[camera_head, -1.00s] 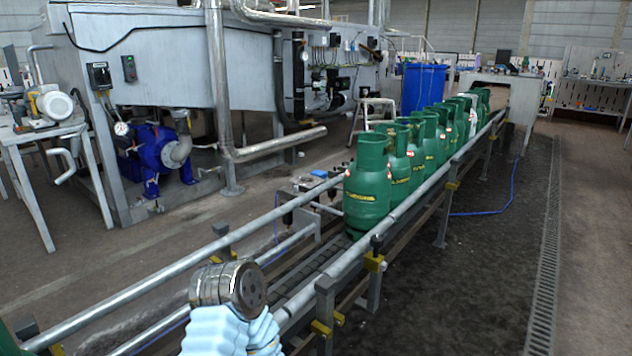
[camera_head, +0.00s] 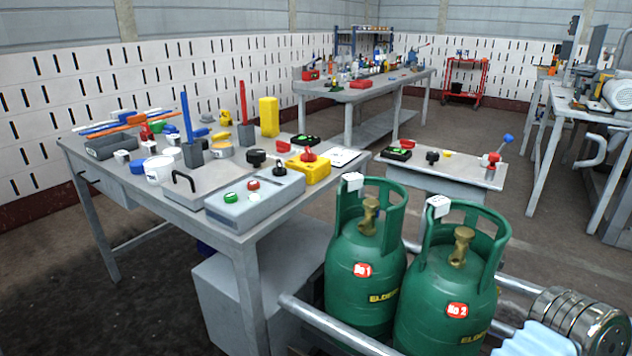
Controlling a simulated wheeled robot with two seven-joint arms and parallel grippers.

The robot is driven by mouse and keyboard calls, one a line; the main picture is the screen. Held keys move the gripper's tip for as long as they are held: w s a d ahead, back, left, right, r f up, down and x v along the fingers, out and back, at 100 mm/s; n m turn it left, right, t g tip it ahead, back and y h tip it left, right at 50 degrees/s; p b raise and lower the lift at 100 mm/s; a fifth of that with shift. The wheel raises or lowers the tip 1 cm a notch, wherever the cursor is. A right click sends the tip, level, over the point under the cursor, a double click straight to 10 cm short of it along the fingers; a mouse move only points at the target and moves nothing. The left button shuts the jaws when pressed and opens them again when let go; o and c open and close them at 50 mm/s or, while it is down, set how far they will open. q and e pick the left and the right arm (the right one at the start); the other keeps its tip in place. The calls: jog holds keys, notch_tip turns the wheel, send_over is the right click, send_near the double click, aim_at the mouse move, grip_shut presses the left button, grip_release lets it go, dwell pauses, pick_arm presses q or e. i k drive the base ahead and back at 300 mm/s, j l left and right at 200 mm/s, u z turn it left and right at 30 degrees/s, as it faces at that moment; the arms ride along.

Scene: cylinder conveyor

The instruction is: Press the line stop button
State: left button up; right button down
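A grey control box (camera_head: 255,200) lies on the front right of the left workbench. It carries a green button (camera_head: 231,197), a red button (camera_head: 253,185) and a black knob (camera_head: 280,168). Behind it to the right sits a yellow box (camera_head: 312,170) with a red mushroom button (camera_head: 308,156). No readable label shows which one is the line stop. One of my arms, with a metal joint and light blue cover, shows at the lower right, well away from the buttons. Neither gripper's fingers are in view.
Two green cylinders tagged No 1 (camera_head: 362,270) and No 2 (camera_head: 457,309) stand on the conveyor, right of the workbench (camera_head: 222,235). Tools and a white cup (camera_head: 158,169) crowd the workbench.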

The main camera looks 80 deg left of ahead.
aim_at(251, 184)
jog(key=u, duration=3.9)
